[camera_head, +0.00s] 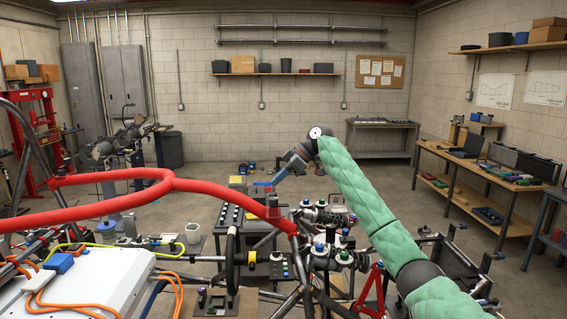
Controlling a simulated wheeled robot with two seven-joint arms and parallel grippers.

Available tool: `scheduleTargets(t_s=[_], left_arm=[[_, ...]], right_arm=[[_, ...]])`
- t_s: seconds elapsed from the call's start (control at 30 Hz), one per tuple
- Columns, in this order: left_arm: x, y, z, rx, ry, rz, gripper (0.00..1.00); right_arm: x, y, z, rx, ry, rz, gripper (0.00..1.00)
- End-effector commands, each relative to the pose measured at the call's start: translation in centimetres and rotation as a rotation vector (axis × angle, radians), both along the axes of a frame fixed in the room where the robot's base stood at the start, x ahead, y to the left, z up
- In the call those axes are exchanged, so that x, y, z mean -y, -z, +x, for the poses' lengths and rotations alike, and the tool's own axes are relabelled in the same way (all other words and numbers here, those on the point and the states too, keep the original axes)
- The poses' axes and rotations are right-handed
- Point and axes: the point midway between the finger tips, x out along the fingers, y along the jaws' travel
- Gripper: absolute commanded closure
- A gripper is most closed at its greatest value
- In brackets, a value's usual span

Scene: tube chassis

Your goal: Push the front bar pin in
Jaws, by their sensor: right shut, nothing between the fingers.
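My right arm, in green padding, comes in from the lower right, bends at a dark joint, and its wrist points down and left. My right gripper (272,188) is small in the picture, near the end of the red tube and above the chassis front. It is shut with nothing seen in it. The red padded bar (170,186) curves across the left and ends by the suspension parts. The tube chassis (307,291) fills the lower middle. I cannot pick out the front bar pin; it is too small or hidden. My left gripper is not in view.
A steering wheel (231,258) stands in the lower middle. A white box (95,281) with orange cables is at lower left. Coil-over suspension parts (322,217) crowd the chassis front. A workbench (480,178) stands at right. Open floor lies behind the chassis.

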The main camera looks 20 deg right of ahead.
Motion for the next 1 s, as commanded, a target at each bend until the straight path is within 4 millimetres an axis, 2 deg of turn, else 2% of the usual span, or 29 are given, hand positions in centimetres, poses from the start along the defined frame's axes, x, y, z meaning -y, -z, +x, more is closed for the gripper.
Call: scheduleTargets(t_s=[0.03,0.1,0.37,0.77,1.0], left_arm=[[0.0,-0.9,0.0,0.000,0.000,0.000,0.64],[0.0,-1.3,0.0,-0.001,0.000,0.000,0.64],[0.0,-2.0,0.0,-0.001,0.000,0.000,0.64],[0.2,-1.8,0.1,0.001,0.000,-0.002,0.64],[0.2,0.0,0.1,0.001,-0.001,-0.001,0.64]], right_arm=[[0.0,0.2,0.0,-0.001,0.000,0.000,1.00],[0.0,0.9,0.0,-0.001,0.000,0.000,1.00],[0.0,2.4,0.0,0.000,0.000,0.001,1.00],[0.0,2.7,0.0,0.001,-0.001,0.001,1.00],[0.0,5.4,0.0,0.000,-0.001,0.001,1.00]])
